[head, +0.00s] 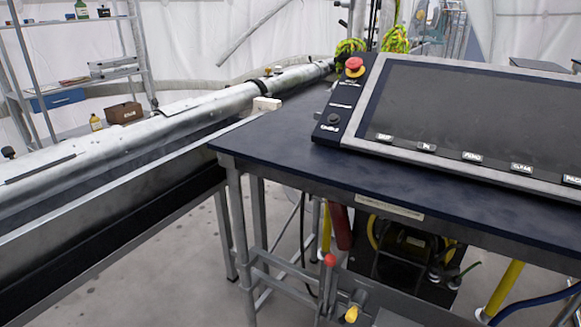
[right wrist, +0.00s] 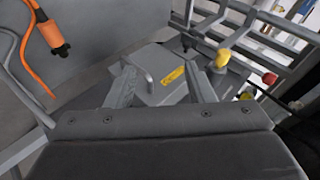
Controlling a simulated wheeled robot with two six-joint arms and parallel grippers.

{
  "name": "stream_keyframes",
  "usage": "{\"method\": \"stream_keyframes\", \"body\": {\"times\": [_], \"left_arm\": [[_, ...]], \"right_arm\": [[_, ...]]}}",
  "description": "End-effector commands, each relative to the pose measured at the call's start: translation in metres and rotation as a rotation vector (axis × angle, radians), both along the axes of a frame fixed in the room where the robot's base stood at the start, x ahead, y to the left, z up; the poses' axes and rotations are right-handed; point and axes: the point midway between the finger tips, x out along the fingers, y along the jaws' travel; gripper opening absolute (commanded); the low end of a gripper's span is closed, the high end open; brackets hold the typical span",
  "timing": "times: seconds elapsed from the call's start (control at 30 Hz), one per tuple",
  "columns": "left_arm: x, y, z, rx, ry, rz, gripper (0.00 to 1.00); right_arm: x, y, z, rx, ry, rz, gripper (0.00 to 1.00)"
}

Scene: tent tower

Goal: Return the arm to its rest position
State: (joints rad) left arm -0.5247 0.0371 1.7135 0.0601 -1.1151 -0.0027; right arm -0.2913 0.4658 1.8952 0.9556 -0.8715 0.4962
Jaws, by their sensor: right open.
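My right gripper (right wrist: 162,78) shows in the right wrist view with its two grey fingers spread apart and nothing between them. Beyond the fingers is a grey box (right wrist: 150,62) with a handle and a yellow label; I cannot tell how far off it is. Neither of my grippers shows in the head view, and my left gripper is in no view.
In the head view, a dark table (head: 290,150) bears a control panel (head: 455,110) with a red button (head: 354,65). A long metal tube (head: 170,125) lies left. Levers with red (right wrist: 269,79) and yellow knobs (right wrist: 222,58) and an orange cable (right wrist: 38,48) flank the gripper.

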Motion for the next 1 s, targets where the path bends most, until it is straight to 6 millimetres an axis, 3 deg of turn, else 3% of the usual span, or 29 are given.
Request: {"method": "stream_keyframes", "body": {"times": [0.03,0.2,0.4,0.53,0.77,1.0], "left_arm": [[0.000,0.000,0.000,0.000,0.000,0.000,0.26],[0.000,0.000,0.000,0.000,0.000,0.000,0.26],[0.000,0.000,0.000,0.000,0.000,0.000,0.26],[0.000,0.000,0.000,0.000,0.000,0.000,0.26],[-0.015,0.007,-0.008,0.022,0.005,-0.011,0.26],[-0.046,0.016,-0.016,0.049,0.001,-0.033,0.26]], "right_arm": [[-0.019,0.002,-0.028,-0.070,0.042,0.015,0.48],[-0.084,0.005,-0.102,-0.329,0.191,0.124,0.48],[-0.163,0.016,-0.158,-0.550,0.380,0.295,0.48],[-0.213,0.026,-0.180,-0.651,0.504,0.420,0.48],[-0.225,0.015,-0.187,-0.685,0.503,0.429,0.48],[-0.255,0.005,-0.194,-0.719,0.496,0.441,0.48]]}}
